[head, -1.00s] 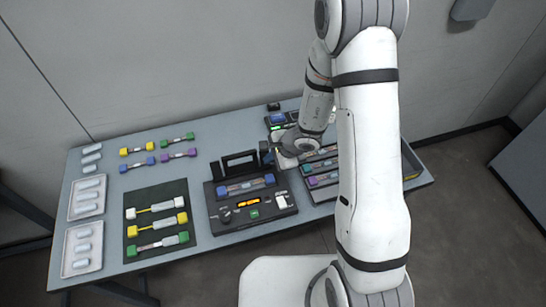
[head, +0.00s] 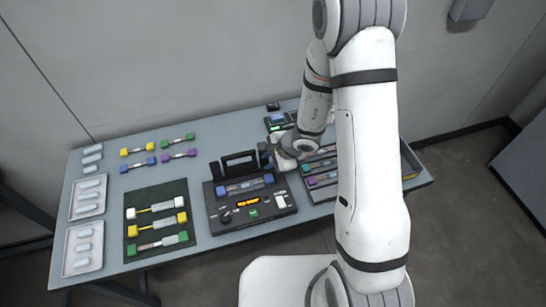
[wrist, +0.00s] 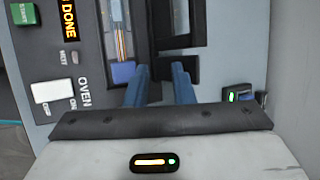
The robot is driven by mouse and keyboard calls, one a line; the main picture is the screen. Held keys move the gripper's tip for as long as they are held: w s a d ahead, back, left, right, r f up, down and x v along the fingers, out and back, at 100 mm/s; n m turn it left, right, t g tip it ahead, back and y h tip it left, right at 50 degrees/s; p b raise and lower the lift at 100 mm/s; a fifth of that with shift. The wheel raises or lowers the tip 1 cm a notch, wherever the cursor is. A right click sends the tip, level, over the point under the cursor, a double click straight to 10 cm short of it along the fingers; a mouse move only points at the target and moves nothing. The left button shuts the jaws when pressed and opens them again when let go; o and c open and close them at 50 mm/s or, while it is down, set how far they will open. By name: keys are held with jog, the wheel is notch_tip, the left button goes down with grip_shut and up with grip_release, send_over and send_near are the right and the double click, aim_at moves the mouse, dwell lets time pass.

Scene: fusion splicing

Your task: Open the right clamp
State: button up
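The splicer (head: 226,214) is a dark box in the middle of the table, with its black lid frame (head: 240,158) standing up at the back. A cable piece with blue ends (head: 269,179) lies across its top; one blue end also shows in the wrist view (wrist: 123,73). My gripper (wrist: 160,72) is open, its two blue fingers apart over the splicer's right side, beside that blue end. A black part (wrist: 180,72) lies close behind the fingers. I cannot clearly tell the right clamp from the other dark parts, or whether it is open.
A lit orange display (wrist: 68,18) reads DONE beside a white oven switch (wrist: 52,92). A rack with coloured cable pieces (head: 322,180) stands close on the right. A dark mat (head: 143,195) with more cables and pale trays (head: 83,249) lie left.

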jog(key=shift+w+r+p, duration=0.5)
jog(key=shift+w+r, duration=0.05)
jog(key=shift+r, duration=0.15)
notch_tip(320, 180, up, 6)
jog(key=w+d+p, duration=0.2)
jog(key=w+p, duration=0.1)
jog(key=p, duration=0.1)
jog(key=shift+d+r+p, duration=0.15)
jog(key=shift+d+p, duration=0.2)
jog(key=shift+d, duration=0.05)
jog(key=shift+b, duration=0.45)
jog(key=v, duration=0.7)
jog(key=shift+s+d+r, duration=0.2)
jog(key=shift+r, duration=0.1)
